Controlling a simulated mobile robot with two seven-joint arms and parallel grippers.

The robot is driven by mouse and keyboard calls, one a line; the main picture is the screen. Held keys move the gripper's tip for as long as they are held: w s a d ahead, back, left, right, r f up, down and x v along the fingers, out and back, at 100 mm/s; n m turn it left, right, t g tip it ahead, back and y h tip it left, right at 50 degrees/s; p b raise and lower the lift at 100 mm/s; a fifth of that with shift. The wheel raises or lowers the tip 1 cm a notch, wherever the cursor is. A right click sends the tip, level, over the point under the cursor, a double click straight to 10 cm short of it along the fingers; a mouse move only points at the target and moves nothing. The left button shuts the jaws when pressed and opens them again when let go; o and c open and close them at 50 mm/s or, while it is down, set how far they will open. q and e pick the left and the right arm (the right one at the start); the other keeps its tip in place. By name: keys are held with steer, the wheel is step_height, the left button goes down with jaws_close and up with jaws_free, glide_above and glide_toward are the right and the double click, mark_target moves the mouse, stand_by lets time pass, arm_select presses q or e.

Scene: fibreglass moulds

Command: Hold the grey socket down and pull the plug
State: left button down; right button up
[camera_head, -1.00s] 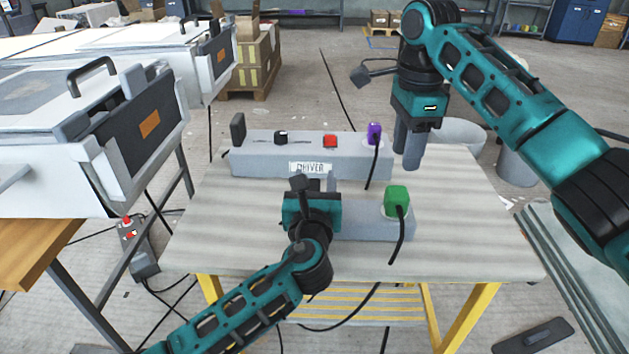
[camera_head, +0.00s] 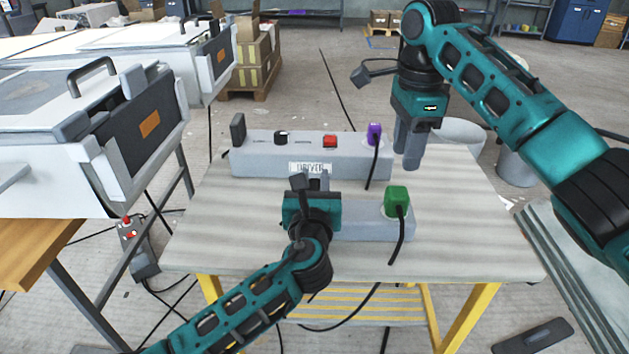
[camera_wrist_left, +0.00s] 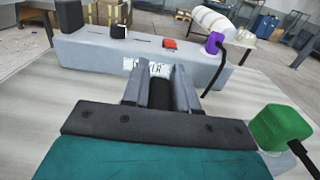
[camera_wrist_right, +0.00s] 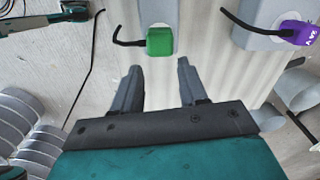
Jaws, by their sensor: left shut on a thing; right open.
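The grey socket (camera_head: 375,229) is a low grey block on the table, with a green plug (camera_head: 397,198) upright at its right end and a black cord hanging from the plug. My left gripper (camera_head: 317,183) is over the socket's left end and shut on it; the arm hides that end. In the left wrist view its fingers (camera_wrist_left: 168,88) are close together, and the green plug (camera_wrist_left: 281,126) is to their right.
A longer grey driver box (camera_head: 262,162) stands behind the socket, with a red button (camera_head: 330,141) and a purple plug (camera_head: 375,132). The table's (camera_head: 470,240) right side is clear. White machines (camera_head: 70,150) stand at left.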

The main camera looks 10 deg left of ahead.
mark_target(399, 191)
steer(key=shift+o, duration=0.4)
steer(key=o, duration=0.3)
steer(key=shift+n, duration=0.4)
steer(key=shift+o, duration=0.8)
steer(key=shift+f+n, duration=0.1)
steer(key=shift+n, duration=0.5)
steer(key=shift+f+n, duration=0.1)
steer(key=shift+n, duration=0.8)
steer(key=n, duration=0.5)
steer(key=shift+f+n, duration=0.35)
steer(key=shift+n, duration=0.05)
steer(key=n, duration=0.3)
steer(key=f+n, duration=0.1)
steer(key=n, duration=0.2)
steer(key=shift+n, duration=0.4)
steer(key=shift+f, duration=4.5)
